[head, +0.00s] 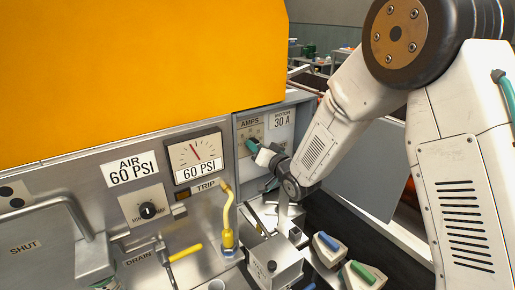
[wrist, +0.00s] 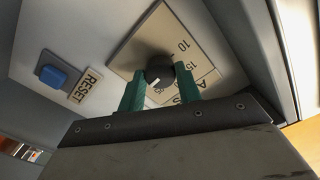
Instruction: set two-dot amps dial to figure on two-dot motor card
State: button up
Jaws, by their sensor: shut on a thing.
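The amps dial is a black knob (wrist: 158,66) with a short white mark, on a beige scale plate (wrist: 150,35) where 10 and 15 can be read. My gripper (wrist: 160,82) is shut on the knob, with one teal finger on each side. In the head view my gripper (head: 252,146) is at the AMPS plate (head: 249,125) and hides most of the dial. The motor card (head: 282,120) is to the right of that plate and reads 30 A. I cannot make out dots on either, nor which figure the mark meets.
A blue RESET button (wrist: 51,76) is beside the scale plate. A gauge (head: 194,154), a yellow lever (head: 227,215) and a TRIP label (head: 206,186) are left of my gripper. Blocks with blue (head: 327,240) and green (head: 362,271) tops are below.

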jog(key=shift+f+m, duration=0.1)
jog(key=shift+m, duration=0.3)
jog(key=o, duration=1)
jog(key=shift+s, duration=0.1)
jog(key=v, duration=0.7)
jog(key=shift+s+d, duration=0.2)
jog(key=shift+s, duration=0.1)
